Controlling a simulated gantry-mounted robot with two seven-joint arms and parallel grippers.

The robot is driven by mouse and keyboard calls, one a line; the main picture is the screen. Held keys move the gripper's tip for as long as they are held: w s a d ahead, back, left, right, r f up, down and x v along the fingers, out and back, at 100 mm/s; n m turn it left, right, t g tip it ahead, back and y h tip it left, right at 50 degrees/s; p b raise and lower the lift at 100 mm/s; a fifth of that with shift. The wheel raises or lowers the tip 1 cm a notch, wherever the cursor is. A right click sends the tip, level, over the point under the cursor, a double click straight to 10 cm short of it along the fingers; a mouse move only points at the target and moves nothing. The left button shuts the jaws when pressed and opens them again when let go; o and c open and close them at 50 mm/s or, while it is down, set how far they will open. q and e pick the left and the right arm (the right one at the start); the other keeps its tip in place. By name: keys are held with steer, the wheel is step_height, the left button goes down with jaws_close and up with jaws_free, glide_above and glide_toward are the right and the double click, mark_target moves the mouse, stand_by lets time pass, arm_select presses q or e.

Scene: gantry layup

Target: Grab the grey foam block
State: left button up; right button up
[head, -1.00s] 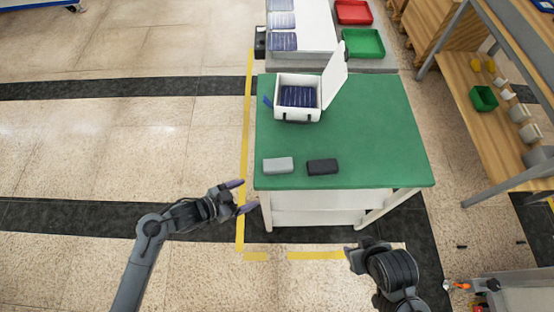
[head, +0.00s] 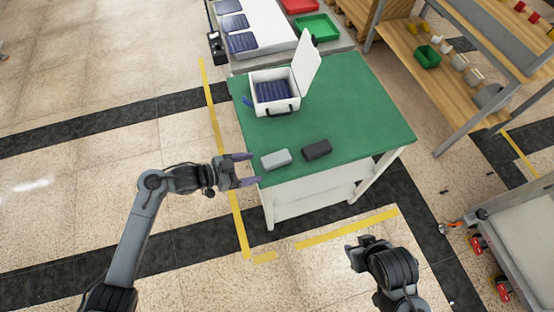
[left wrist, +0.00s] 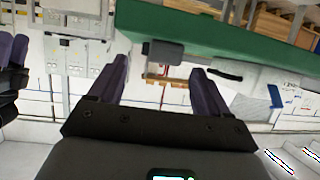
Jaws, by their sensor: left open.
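The grey foam block (head: 276,159) lies on the green tabletop (head: 350,110) near its front left corner. A dark block (head: 317,150) lies just to its right. My left gripper (head: 249,169) is open and empty, its fingers pointing at the grey block from the left, at the table's edge. In the left wrist view the grey block (left wrist: 165,54) shows ahead between the open fingers (left wrist: 158,82), apart from them. My right gripper (head: 358,247) hangs in front of the table; its fingers are too unclear to tell their state.
An open white case (head: 256,103) with dark blue contents stands at the back left of the table. Behind are a green tray (head: 316,28) and panels on a white surface. A wooden shelf (head: 460,85) stands to the right. The table's right side is clear.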

mark_target(262, 163)
arm_select(q)
steer(key=shift+w+b+x, duration=0.15)
steer(key=shift+b+x, duration=0.15)
steer(key=shift+x, duration=1)
steer(key=shift+w+b+x, duration=0.2)
steer(key=shift+b+x, duration=0.1)
steer(key=shift+x, duration=1)
steer(key=shift+r, duration=0.15)
steer(key=shift+c, duration=0.4)
steer(key=c, duration=0.9)
